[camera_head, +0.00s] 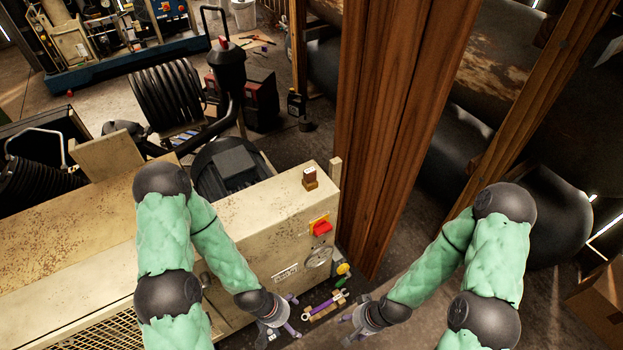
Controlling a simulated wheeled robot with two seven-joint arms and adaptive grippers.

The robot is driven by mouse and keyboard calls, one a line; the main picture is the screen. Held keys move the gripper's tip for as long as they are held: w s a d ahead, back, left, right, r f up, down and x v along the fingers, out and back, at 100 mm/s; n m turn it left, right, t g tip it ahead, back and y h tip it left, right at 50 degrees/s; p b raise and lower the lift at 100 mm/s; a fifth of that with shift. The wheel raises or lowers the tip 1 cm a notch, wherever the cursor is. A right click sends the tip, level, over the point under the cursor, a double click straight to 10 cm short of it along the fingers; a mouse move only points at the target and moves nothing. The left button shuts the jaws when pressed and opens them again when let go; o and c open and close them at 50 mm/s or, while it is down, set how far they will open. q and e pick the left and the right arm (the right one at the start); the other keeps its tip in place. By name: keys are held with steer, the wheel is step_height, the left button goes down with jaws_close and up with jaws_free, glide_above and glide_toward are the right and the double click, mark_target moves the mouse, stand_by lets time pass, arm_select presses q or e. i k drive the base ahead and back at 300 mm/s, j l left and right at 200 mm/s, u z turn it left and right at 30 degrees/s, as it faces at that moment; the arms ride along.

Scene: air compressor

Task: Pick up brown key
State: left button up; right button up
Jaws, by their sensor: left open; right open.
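A small brown block-like piece with a pale top (310,178) stands on the top right end of the beige compressor cabinet (265,225). It may be the brown key, but it is too small to be sure. My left gripper (293,315) is open and empty, low in front of the cabinet, below and left of the brown piece. My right gripper (351,314) is open and empty, to the right of the left one and apart from it. Neither gripper touches the brown piece.
A red switch (322,228) on a yellow plate and a round gauge (318,257) are on the cabinet front. A wooden post (385,120) rises right of the cabinet.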

mark_target(310, 174)
steer(key=i+l, duration=0.15)
steer(key=l, duration=0.15)
steer(key=i+l, duration=0.15)
steer(key=l, duration=0.2)
steer(key=i+l+u, duration=0.1)
steer(key=l, duration=0.2)
steer(key=i+l, duration=0.2)
steer(key=l, duration=0.15)
